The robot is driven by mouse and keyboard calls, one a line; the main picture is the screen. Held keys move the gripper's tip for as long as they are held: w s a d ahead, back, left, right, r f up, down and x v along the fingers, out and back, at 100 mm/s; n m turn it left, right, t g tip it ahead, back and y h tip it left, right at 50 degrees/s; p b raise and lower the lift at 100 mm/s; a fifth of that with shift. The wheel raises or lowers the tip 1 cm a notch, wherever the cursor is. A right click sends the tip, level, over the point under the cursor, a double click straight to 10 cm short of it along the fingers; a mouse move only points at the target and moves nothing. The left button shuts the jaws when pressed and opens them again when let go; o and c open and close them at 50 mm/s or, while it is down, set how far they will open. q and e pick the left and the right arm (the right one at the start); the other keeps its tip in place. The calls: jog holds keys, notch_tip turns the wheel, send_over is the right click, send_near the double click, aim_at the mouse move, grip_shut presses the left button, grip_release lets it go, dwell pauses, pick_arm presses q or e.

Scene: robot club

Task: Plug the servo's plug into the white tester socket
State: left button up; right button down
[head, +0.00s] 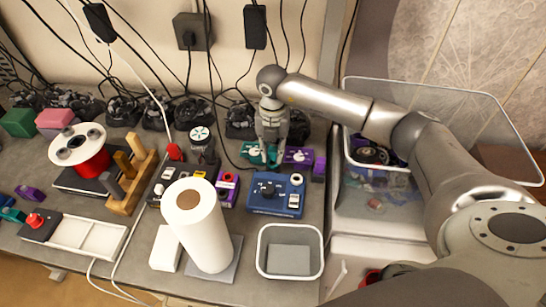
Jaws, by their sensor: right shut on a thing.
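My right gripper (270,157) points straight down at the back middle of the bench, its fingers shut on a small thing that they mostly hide. A teal box with a white dial (252,151) is right at the fingertips; I cannot tell whether they touch it. A purple box with a white dial (298,156) stands just to its right. Another purple box (227,188) and a grey box (167,188) stand to the left. The servo, its plug and the white socket are too small to tell apart. My left gripper is out of view.
A paper roll (199,227) stands upright at the front, left of an open grey bin (290,231). A wooden rack (128,186) and a red spool (90,162) are at left. Black cables hang along the wall (330,35). A clear crate (430,86) is under my right arm.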

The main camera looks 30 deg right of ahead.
aim_at(273, 149)
jog(key=shift+r, duration=0.15)
jog(key=shift+r+p, duration=1.1)
jog(key=shift+r, duration=0.55)
